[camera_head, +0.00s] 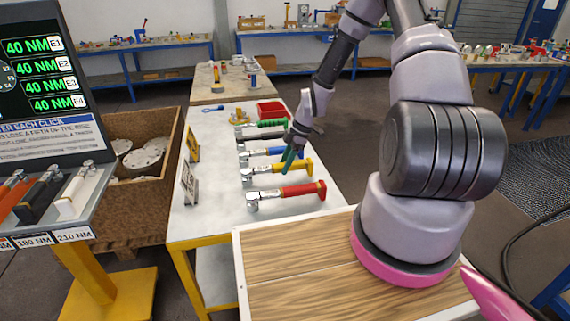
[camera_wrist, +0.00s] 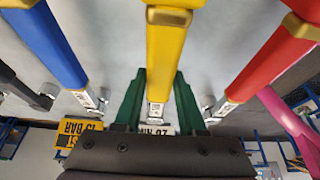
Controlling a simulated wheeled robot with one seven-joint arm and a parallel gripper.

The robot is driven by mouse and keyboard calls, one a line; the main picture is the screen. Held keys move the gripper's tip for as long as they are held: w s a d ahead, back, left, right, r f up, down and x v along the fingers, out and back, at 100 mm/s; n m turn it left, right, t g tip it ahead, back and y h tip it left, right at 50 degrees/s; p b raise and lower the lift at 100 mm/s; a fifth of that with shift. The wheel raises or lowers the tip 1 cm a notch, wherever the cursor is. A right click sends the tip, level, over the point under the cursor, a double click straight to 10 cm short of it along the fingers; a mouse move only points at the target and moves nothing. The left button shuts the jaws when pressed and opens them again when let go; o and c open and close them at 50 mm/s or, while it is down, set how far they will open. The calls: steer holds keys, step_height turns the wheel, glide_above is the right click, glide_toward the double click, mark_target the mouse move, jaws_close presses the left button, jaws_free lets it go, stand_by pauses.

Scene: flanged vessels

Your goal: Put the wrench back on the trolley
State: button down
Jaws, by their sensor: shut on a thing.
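Several torque wrenches lie side by side on a white-topped, yellow-framed table (camera_head: 212,215). Their handles are green (camera_head: 270,123), black (camera_head: 270,132), blue (camera_head: 268,151), yellow (camera_head: 285,168) and red (camera_head: 300,190). My gripper (camera_head: 287,160) reaches down over the yellow wrench. In the wrist view its green fingers (camera_wrist: 158,103) are on either side of the yellow wrench (camera_wrist: 168,60) near its metal neck, shut on it. The blue wrench (camera_wrist: 50,40) is to the left and the red wrench (camera_wrist: 268,60) to the right. Whether the yellow wrench touches the surface is unclear.
Two small sign plates stand on the table's left side, one yellow (camera_head: 193,145) and one pale (camera_head: 188,184). A red bin (camera_head: 271,110) is at the back. A display stand (camera_head: 45,125) with more wrenches is at left, beside a wooden crate (camera_head: 165,180) of flanges.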

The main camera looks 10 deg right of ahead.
steer(key=shift+f, duration=0.3)
jaws_free()
steer(key=shift+r, duration=3.5)
steer(key=shift+r, duration=0.1)
steer(key=s+d+r+m+t+h, duration=0.1)
steer(key=s+d+r+m+h, duration=0.3)
steer(key=r, duration=0.7)
steer(key=s+d+r+m+t+y, duration=0.15)
steer(key=r+m, duration=0.45)
steer(key=r, duration=0.6)
steer(key=s+r+m+t, duration=0.4)
steer(key=s+r+m, duration=0.8)
steer(key=s+r, duration=0.4)
steer(key=shift+s+r+t, duration=0.2)
steer(key=shift+s+t, duration=0.15)
steer(key=shift+s, duration=0.1)
